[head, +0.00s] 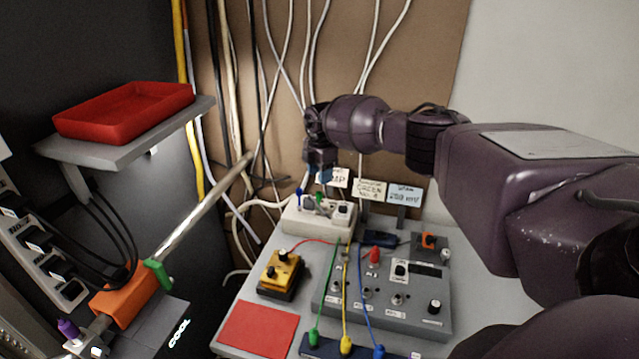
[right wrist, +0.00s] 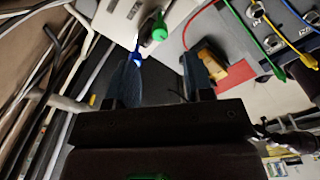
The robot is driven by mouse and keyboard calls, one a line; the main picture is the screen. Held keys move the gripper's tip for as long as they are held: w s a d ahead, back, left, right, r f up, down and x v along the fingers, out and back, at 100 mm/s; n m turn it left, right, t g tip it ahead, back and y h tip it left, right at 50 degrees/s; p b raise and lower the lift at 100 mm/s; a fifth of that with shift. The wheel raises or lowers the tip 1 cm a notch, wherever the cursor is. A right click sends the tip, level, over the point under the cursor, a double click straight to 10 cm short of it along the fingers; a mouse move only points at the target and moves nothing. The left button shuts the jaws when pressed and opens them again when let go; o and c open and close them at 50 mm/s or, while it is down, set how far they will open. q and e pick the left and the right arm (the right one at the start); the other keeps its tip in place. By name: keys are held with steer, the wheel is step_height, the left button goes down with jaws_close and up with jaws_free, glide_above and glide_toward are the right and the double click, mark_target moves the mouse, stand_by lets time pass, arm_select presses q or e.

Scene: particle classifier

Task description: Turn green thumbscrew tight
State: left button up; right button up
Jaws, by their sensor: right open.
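A small green thumbscrew-like knob (head: 319,197) stands on a beige box (head: 320,219) at the back of the table. A blue knob (head: 298,198) stands left of it. My right gripper (head: 321,175) is above and just behind the box, with its fingers pointing down. In the right wrist view, my right gripper (right wrist: 162,75) is open with nothing between its fingers. There the green knob (right wrist: 160,29) lies beyond the fingertips, apart from them, and the blue knob (right wrist: 138,46) is near the left fingertip. My left gripper is not in view.
Another green part (head: 158,273) sits by an orange block (head: 122,293) with a metal rod. A yellow box (head: 281,272), a grey control panel (head: 433,322) with coloured cables and a red mat (head: 258,330) are on the table. Cables hang behind. A red tray (head: 125,110) is on a shelf.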

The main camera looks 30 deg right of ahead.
mark_target(320, 193)
steer(key=shift+r, duration=2.05)
